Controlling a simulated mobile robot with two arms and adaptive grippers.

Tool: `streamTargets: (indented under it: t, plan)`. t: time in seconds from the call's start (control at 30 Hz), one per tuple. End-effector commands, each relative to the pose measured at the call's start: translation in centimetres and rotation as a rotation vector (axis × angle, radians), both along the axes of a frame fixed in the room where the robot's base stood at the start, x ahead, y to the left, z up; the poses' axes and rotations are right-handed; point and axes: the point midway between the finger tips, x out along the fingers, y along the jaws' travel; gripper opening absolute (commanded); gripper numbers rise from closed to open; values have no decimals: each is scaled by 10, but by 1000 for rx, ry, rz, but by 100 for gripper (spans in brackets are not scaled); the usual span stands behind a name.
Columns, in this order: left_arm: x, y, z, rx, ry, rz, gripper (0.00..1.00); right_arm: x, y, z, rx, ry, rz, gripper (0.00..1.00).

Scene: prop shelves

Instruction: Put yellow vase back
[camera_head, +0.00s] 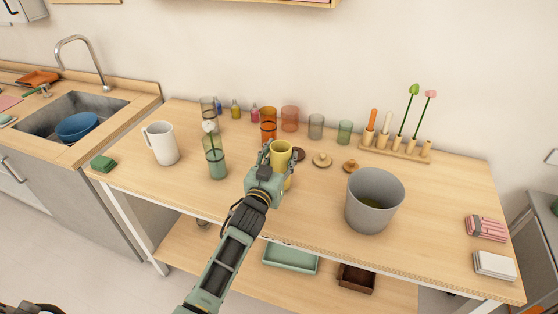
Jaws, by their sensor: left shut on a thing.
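The yellow vase (281,152) is over the middle of the wooden table (310,211), with its open top facing up. My left gripper (279,162) reaches in from below and is shut on the vase. The gripper covers part of the vase's lower body, so I cannot tell whether its base touches the table. My right gripper is not in view.
Orange, pink and green glass vessels (316,126) stand close behind. A grey bucket (374,201) stands to the right, a green glass bottle (214,155) and white pitcher (160,143) to the left. A wooden flower rack (396,149) is at the back right. The front edge is mostly clear.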

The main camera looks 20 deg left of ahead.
Motion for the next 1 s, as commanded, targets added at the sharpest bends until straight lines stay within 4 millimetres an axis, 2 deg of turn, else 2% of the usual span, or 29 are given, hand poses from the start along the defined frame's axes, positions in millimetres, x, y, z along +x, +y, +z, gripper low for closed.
streamTargets:
  t: [0.07, 0.2, 0.23, 0.43, 0.77, 0.87, 1.0]
  plan:
    - [-1, 0, -3, 1, -6, 0, 5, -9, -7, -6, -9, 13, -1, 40]
    - [-1, 1, -1, 2, -5, 1, 5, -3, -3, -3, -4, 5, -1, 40]
    - [-1, 1, -3, 2, -1, 2, 48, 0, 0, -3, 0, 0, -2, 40]
    - [-1, 1, -3, 2, -1, 1, 65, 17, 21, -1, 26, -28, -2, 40]
    - [-2, 1, -3, 2, -1, 1, 66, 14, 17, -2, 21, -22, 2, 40]
    - [-9, 1, -4, 2, -1, 1, 66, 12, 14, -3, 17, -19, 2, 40]
    - [-31, 2, -5, 3, -1, 1, 66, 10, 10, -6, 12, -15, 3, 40]
